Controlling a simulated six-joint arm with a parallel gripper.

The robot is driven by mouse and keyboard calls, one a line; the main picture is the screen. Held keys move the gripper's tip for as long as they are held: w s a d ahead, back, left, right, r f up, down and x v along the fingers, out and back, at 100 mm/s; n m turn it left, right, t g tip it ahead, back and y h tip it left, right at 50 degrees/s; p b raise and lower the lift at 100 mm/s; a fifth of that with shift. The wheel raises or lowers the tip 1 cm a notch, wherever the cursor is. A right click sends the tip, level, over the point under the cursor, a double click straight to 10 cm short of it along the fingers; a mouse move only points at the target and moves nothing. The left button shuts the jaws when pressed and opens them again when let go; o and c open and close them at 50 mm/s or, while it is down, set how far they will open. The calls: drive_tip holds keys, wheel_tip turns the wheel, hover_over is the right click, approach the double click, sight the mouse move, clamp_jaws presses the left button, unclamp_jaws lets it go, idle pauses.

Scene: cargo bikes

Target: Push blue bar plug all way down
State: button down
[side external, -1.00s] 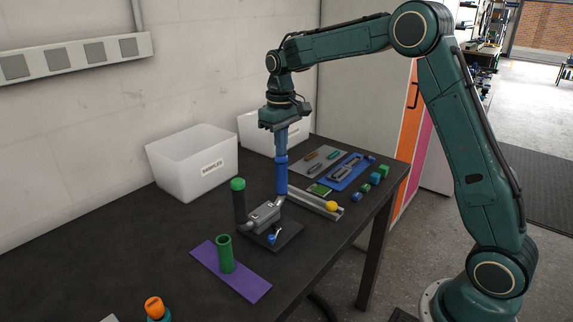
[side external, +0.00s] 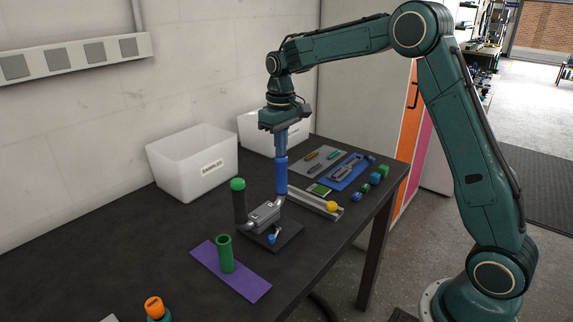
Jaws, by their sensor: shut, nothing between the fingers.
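A grey handlebar fixture (side external: 265,214) stands on a dark base plate (side external: 287,237) on the table. Its left upright bar has a black grip (side external: 239,208) topped by a green plug (side external: 237,184). Its right upright bar carries a blue grip (side external: 281,178). My gripper (side external: 281,154) points straight down, shut, directly over the top of the blue grip. Its fingertips seem to meet the top end there. A separate blue plug cannot be made out; the fingers and the same colour hide that spot, so I cannot tell how deep it sits.
A green tube (side external: 226,255) stands on a purple mat (side external: 232,277) in front. An orange-topped item (side external: 154,308) is at the near edge. White bins (side external: 190,165) stand against the wall. A rail with a yellow knob (side external: 331,206) and a blue tray (side external: 347,177) lie right.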

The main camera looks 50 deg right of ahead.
drive_tip(key=shift+f, duration=0.3)
drive_tip(key=shift+r, duration=3.1)
drive_tip(key=shift+s+a+r, duration=0.2)
drive_tip(key=shift+s+r, duration=0.25)
drive_tip(key=s+a+r+t, duration=0.2)
drive_tip(key=s+a+r, duration=0.1)
drive_tip(key=s, duration=0.9)
drive_tip(key=s+a+r+t, duration=0.2)
drive_tip(key=s+a, duration=0.1)
drive_tip(key=s, duration=0.8)
drive_tip(key=s+a+f+t, duration=0.1)
drive_tip(key=s+f, duration=0.3)
drive_tip(key=s, duration=0.4)
drive_tip(key=shift+s+f+t, duration=0.15)
drive_tip(key=shift+f+t, duration=0.1)
drive_tip(key=shift+t, duration=0.05)
